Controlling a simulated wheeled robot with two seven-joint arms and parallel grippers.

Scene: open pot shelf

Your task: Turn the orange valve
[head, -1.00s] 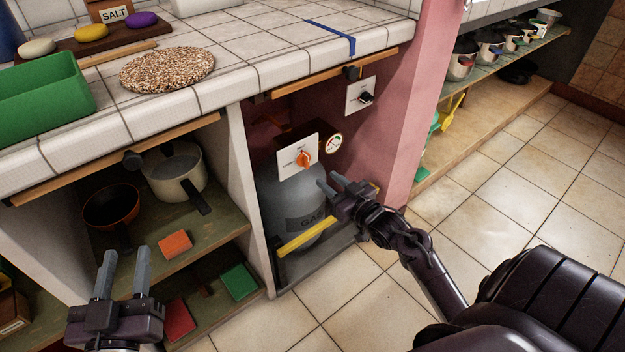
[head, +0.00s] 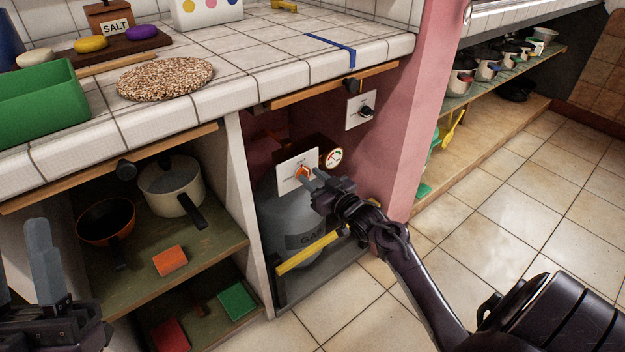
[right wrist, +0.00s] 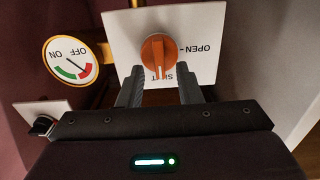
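The orange valve (head: 303,171) is a knob on a white plate (head: 288,178) above the grey gas bottle (head: 283,215) in the open cabinet bay. My right gripper (head: 311,182) is right at the valve and partly covers it. In the right wrist view, the orange valve (right wrist: 158,52) lies between and just beyond the open fingertips of my right gripper (right wrist: 160,70). Gaps show on both sides, with no clear contact. The plate reads OPEN and, partly hidden, SHUT. My left gripper (head: 21,252) is open and empty at the lower left, partly out of view.
A round gauge (head: 331,157) sits beside the plate, and a black switch on a white plate (head: 361,110) is farther right. A yellow bar (head: 309,250) crosses before the bottle. Shelves with pans (head: 170,185) stand left. The tiled floor right is clear.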

